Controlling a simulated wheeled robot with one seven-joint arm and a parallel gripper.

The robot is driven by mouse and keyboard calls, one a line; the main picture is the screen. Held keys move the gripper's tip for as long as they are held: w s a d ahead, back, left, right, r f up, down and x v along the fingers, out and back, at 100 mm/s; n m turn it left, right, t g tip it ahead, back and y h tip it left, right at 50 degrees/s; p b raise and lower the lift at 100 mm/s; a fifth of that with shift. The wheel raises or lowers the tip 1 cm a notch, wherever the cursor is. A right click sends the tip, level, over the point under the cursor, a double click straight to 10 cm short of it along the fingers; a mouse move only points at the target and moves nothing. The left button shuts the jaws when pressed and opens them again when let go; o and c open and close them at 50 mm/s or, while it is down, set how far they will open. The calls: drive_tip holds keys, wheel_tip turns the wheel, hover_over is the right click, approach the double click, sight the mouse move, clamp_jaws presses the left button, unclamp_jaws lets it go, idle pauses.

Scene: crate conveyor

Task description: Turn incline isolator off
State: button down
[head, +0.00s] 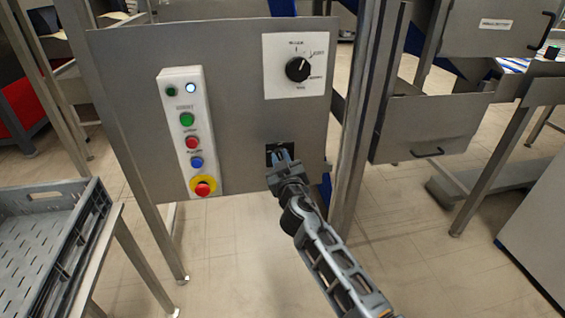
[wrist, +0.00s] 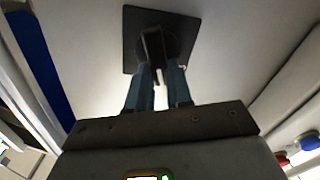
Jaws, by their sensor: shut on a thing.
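The isolator is a small dark square plate (wrist: 188,38) with a dark handle (wrist: 152,55) on the grey control panel. In the head view the isolator (head: 270,148) sits low on the panel, below the rotary selector, mostly hidden behind my gripper. My gripper (head: 282,158) reaches up to it from below right. In the wrist view the blue-grey fingers of my gripper (wrist: 158,75) are closed on the handle, one on each side. The handle looks roughly in line with the fingers. Its position markings cannot be read.
A black rotary selector (head: 298,69) on a white plate is above the isolator. A white button box (head: 187,130) with green, red and blue buttons and a red emergency stop (head: 203,188) is to the left. A grey crate (head: 92,218) stands at lower left. A metal post (head: 362,120) rises right of the panel.

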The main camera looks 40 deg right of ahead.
drive_tip(key=n, duration=0.4)
drive_tip(key=f+n+b, duration=0.1)
drive_tip(key=n, duration=0.4)
drive_tip(key=a+n, duration=0.1)
drive_tip(key=n, duration=0.3)
drive_tip(key=shift+w+f+n, duration=0.25)
drive_tip(key=shift+w+n, duration=0.1)
drive_tip(key=shift+n, duration=0.05)
drive_tip(key=c, duration=1)
unclamp_jaws()
drive_tip(key=v, duration=0.7)
drive_tip(key=shift+s+a, duration=0.25)
drive_tip(key=shift+s, duration=0.1)
